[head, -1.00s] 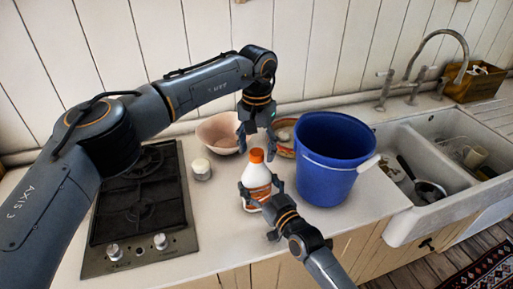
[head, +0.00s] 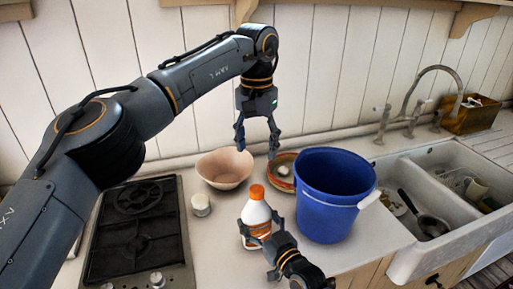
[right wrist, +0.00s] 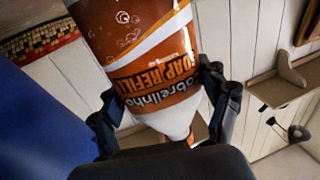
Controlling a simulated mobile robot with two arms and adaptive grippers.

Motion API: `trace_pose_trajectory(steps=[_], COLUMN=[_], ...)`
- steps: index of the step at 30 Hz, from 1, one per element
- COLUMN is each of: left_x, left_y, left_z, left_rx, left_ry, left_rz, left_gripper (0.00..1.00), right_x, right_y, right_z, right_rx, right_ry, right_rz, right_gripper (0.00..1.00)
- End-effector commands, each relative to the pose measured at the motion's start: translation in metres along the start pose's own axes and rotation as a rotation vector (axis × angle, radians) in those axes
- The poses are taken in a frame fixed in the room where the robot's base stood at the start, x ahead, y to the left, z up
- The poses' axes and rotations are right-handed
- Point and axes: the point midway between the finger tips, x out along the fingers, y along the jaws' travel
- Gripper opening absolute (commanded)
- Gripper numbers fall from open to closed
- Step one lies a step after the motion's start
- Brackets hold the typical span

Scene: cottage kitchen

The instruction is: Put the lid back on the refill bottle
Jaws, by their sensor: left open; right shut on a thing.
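The refill bottle (head: 256,213) stands upright on the counter, white with an orange-brown label. The orange lid (head: 257,192) sits on its top. My right gripper (head: 262,230) is shut around the bottle's body from the front. In the right wrist view, the bottle (right wrist: 155,75) appears upside down between the fingers, and its top end is mostly hidden behind my gripper. My left gripper (head: 257,152) is open and empty, pointing down above the lid and clear of it.
A blue bucket (head: 325,210) stands close right of the bottle. A pink bowl (head: 222,172) and a patterned bowl (head: 277,180) are behind it. A small white jar (head: 201,206) and the hob (head: 135,235) are left. The sink (head: 409,236) is far right.

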Motion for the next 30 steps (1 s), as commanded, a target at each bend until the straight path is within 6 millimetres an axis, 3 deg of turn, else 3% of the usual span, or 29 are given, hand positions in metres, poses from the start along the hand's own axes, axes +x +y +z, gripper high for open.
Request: trace_pose_trajectory(steps=[1,2,5,19,30], left_x=[0.000,0.000,0.000,0.001,0.001], left_y=[0.000,0.000,0.000,0.000,0.000], left_z=[0.000,0.000,0.000,0.000,0.000], left_rx=[0.000,0.000,0.000,0.000,0.000], left_ry=[0.000,0.000,0.000,0.000,0.000], left_rz=[0.000,0.000,0.000,0.000,0.000], left_gripper=[0.62,0.62,0.62,0.62,0.62], right_x=[0.000,0.000,0.000,-0.007,-0.080], right_y=[0.000,0.000,0.000,0.000,0.000], right_z=[0.002,0.002,0.001,0.001,0.002], right_rx=[0.001,0.001,0.001,0.001,0.000], right_ry=[-0.004,-0.004,-0.003,-0.002,-0.004], right_rz=[0.000,0.000,0.000,0.000,0.000], right_gripper=[0.00,0.80,1.00,1.00,1.00])
